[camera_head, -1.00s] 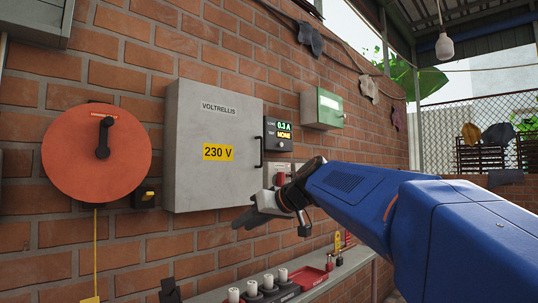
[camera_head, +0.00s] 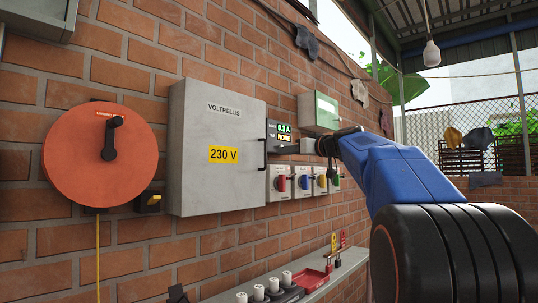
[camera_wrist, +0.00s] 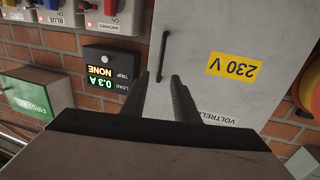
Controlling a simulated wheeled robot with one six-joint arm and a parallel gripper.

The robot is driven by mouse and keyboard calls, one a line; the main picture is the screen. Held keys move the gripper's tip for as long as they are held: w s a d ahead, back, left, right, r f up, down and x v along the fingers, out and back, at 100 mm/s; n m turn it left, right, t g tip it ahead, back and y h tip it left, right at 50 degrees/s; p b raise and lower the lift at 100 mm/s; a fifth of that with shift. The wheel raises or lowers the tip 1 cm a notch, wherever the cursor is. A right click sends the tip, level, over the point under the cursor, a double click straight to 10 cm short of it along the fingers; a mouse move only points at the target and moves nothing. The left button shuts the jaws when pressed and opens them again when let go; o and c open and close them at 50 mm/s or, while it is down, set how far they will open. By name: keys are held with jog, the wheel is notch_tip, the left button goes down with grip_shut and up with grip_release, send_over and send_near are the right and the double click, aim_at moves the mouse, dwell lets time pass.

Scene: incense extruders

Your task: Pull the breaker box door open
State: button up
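The breaker box (camera_head: 215,185) is a grey metal cabinet on the brick wall, marked VOLTRELLIS and 230 V. Its door is shut. A dark vertical bar handle (camera_head: 263,154) is at the door's right edge; it also shows in the wrist view (camera_wrist: 163,57), which is upside down. My gripper (camera_wrist: 162,78) is open and empty, its two dark fingers pointing at the door. One end of the handle appears in the gap between the fingertips; I cannot tell whether they touch it. In the head view the fingers are hard to make out at the handle's right.
A load display (camera_head: 279,134) sits right beside the handle, with coloured rotary switches (camera_head: 281,183) below and a green-fronted box (camera_head: 320,113) further right. A red reel (camera_head: 75,155) hangs left of the cabinet. A shelf (camera_head: 330,272) with several small items runs below.

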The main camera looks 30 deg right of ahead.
jog(key=w+a, duration=0.2)
jog(key=w, duration=1)
jog(key=shift+c, duration=0.6)
grip_shut()
